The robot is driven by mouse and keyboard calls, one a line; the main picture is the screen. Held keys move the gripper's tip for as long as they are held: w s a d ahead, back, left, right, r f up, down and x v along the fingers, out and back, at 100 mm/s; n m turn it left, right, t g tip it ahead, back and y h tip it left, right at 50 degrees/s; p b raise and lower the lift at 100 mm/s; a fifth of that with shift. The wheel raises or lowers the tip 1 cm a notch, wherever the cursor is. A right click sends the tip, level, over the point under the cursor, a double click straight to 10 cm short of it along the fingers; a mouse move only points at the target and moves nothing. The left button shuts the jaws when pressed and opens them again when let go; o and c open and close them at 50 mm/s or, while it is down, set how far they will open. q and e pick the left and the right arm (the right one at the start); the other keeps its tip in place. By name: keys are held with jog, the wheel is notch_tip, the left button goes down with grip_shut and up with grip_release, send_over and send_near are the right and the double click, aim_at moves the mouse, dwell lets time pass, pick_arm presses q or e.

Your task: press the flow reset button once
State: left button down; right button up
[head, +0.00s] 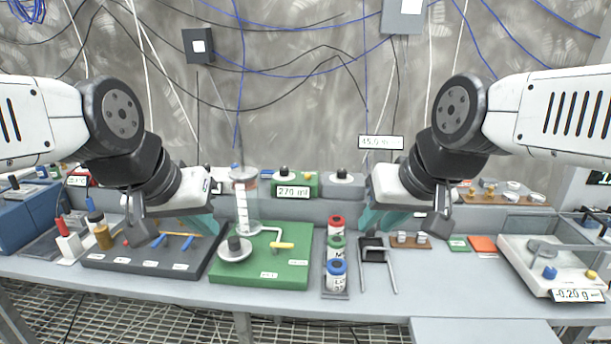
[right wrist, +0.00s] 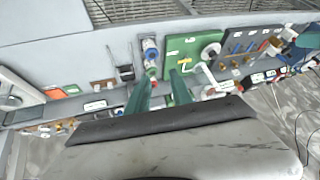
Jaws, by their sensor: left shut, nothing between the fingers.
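I cannot read a flow reset label on any button. A green box (head: 305,186) at the back of the bench has a "270" readout and a dark knob or button (head: 284,171) on top. A grey box (head: 343,188) beside it carries a similar dark button (head: 342,174). On a green board (head: 262,278) stand a clear column (head: 246,208), a yellow-handled tap and a white round piece with a black top (head: 235,245). My left gripper (head: 212,230) is shut and empty, left of the column. My right gripper (head: 367,226) is open and empty, also seen in the right wrist view (right wrist: 160,77).
Red, green and blue-topped bottles (head: 336,268) stand in a rack between the grippers. A dark tool board (head: 150,258) lies left. A balance (head: 535,260) stands at right, with orange and green pads (head: 483,244) beside it. The front bench strip is mostly clear.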

grip_shut()
dwell(1.4)
